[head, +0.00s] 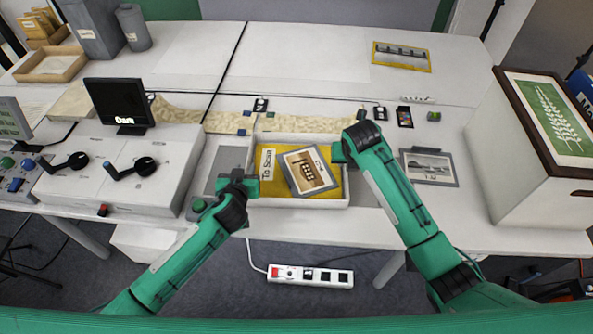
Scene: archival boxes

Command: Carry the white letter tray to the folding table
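The white letter tray (300,203) sits at the front edge of the white table, in the middle of the head view. In it lie a yellow folder (267,182) marked "To Scan" and a framed picture (309,172). My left gripper (247,187) is at the tray's left wall. My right gripper (339,152) is at its right wall, partly hidden by its own wrist. The fingers are too small to tell whether either one grips the wall. I cannot pick out a separate folding table.
A box-like machine with black knobs (118,170) and a small monitor (119,104) stand at left. A large white box (527,150) stands at right. A grey-framed photo (428,167) lies right of my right arm. A power strip (310,276) is on the floor. The table's back is mostly clear.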

